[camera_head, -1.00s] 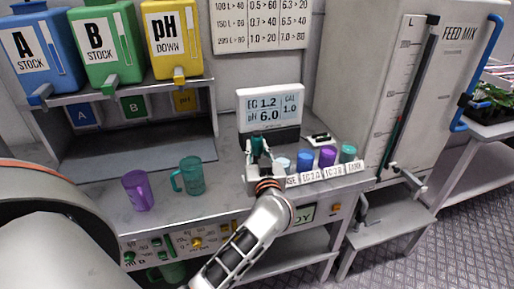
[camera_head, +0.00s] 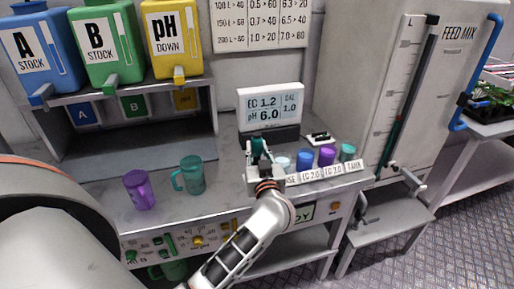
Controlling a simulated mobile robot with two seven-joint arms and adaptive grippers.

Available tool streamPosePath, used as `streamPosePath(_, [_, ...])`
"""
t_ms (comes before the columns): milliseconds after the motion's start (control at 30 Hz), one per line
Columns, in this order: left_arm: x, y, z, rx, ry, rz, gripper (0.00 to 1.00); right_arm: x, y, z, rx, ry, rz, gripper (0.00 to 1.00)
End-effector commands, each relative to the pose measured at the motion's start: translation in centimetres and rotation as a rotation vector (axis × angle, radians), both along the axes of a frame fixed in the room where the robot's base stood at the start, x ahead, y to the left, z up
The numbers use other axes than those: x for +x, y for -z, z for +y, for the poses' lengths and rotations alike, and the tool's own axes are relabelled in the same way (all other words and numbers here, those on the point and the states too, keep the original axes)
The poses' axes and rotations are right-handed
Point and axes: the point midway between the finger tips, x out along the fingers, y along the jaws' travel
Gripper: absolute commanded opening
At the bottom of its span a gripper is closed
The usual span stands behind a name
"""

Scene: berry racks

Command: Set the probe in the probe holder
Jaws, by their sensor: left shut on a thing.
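My left gripper (camera_head: 260,157) is over the bench, in front of the meter (camera_head: 269,107), which reads EC 1.2 and pH 6.0. It is shut on a dark teal upright thing (camera_head: 257,146), which looks like the probe; the fingers hide much of it. Its lower end and any contact below are hidden. A small dark-topped block (camera_head: 318,138) sits right of the meter. I cannot tell whether it is the probe holder. My right gripper is not in view.
Several small cups, including a blue one (camera_head: 305,159) and a purple one (camera_head: 327,155), stand in a labelled row right of the gripper. A purple mug (camera_head: 138,190) and a teal mug (camera_head: 190,176) stand to the left. The feed mix tank (camera_head: 455,75) is at right.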

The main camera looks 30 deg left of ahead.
Motion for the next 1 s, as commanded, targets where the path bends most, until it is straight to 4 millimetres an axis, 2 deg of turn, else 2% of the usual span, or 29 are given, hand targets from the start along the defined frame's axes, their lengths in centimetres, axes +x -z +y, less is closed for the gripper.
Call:
streamPosePath(33, [0.0, 0.0, 0.0, 0.001, 0.000, 0.000, 0.24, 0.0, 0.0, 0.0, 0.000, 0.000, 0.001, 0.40])
streamPosePath(100, [0.0, 0.0, 0.0, 0.001, 0.000, 0.000, 0.41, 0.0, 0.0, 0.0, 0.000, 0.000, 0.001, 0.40])
streamPosePath(567, [-0.6, 0.1, -0.6, -0.001, 0.001, 0.000, 0.41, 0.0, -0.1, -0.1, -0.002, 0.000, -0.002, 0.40])
streamPosePath(1000, [-6.7, 0.1, -6.0, -0.003, 0.001, 0.003, 0.41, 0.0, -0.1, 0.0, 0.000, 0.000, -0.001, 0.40])
